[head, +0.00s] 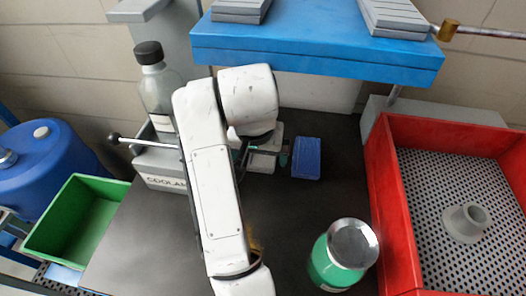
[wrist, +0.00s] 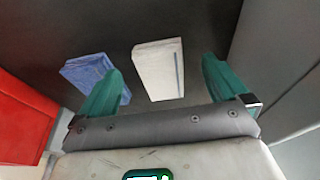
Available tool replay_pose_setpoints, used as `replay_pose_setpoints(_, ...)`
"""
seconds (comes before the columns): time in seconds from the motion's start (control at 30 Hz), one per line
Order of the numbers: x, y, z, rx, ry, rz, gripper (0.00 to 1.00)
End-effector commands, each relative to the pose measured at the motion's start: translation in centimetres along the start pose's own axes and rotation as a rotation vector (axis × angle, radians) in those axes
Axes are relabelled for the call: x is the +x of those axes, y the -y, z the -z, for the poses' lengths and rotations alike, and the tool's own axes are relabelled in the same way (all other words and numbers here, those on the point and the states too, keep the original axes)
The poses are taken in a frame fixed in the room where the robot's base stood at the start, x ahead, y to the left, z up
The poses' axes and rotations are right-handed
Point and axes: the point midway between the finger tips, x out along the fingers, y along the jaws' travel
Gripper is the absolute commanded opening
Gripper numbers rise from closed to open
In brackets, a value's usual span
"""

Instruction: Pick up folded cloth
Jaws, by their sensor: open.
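A cream folded cloth with a thin blue stripe (wrist: 158,72) lies flat on the dark bench top in the wrist view. In the head view my arm mostly covers that spot. My gripper (wrist: 163,66) is open, its two green fingers on either side of the cloth in the picture. The cloth appears beyond the fingertips, and I see no contact. In the head view my gripper (head: 264,157) is low over the bench, partly hidden behind my arm. A blue folded item (wrist: 88,70) lies beside the cloth, partly behind one finger; it also shows in the head view (head: 306,158).
A red bin (head: 395,205) with a perforated floor stands right. A green jar with a metal lid (head: 335,262) stands front right. A coolant box (head: 160,170) and clear bottle (head: 158,88) stand left, near a green bin (head: 70,215). A blue shelf (head: 310,45) overhangs the back.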

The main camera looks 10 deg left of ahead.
Motion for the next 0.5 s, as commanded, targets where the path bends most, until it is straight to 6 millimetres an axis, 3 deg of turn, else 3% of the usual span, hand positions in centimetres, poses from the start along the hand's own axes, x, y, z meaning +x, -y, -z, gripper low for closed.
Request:
replay_pose_setpoints(0.13,0.2,-0.1,1.0,0.002,0.002,-0.001,1.0)
replay_pose_setpoints(0.33,1.0,-0.1,4.0,0.002,0.002,-0.001,1.0)
replay_pose_setpoints(0.5,3.4,-0.1,3.9,-0.001,0.002,-0.002,1.0)
